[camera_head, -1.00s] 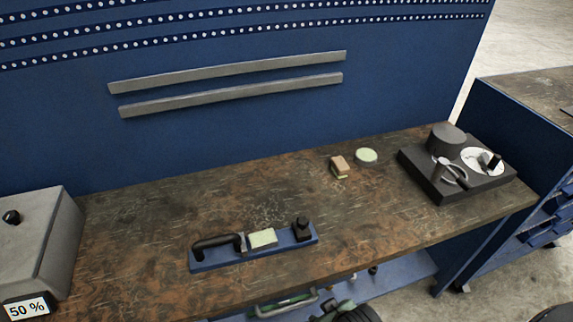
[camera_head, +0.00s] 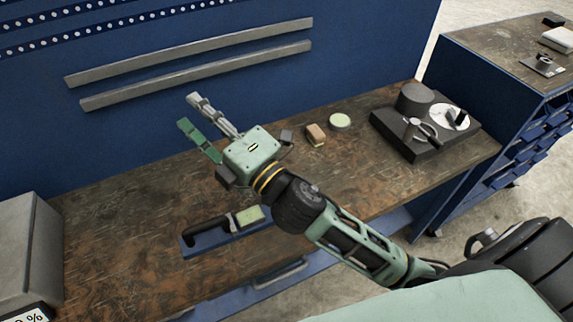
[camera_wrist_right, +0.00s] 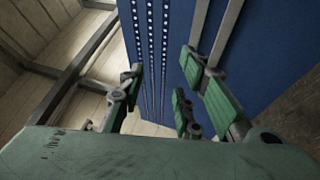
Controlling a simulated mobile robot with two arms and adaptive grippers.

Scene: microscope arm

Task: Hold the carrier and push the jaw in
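A long blue base (camera_head: 214,241), which looks like the carrier, lies near the front edge of the bench. It bears a black bent handle (camera_head: 205,226) and a pale green block (camera_head: 250,215). Its right end, with the black upright part seen there earlier, is hidden behind my right arm; I cannot tell which part is the jaw. My right gripper (camera_head: 187,110) is open and empty, above the bench and beyond the base, with its fingers pointing to the back left. Its spread fingers also show in the right wrist view (camera_wrist_right: 155,92). My left gripper is not in view.
A small brown block (camera_head: 316,134) and a round pale green disc (camera_head: 340,121) lie at the back of the bench. A black device (camera_head: 400,132) stands at the right end. A grey box (camera_head: 25,255) stands at the left. Two grey rails (camera_head: 190,55) cross the blue back panel.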

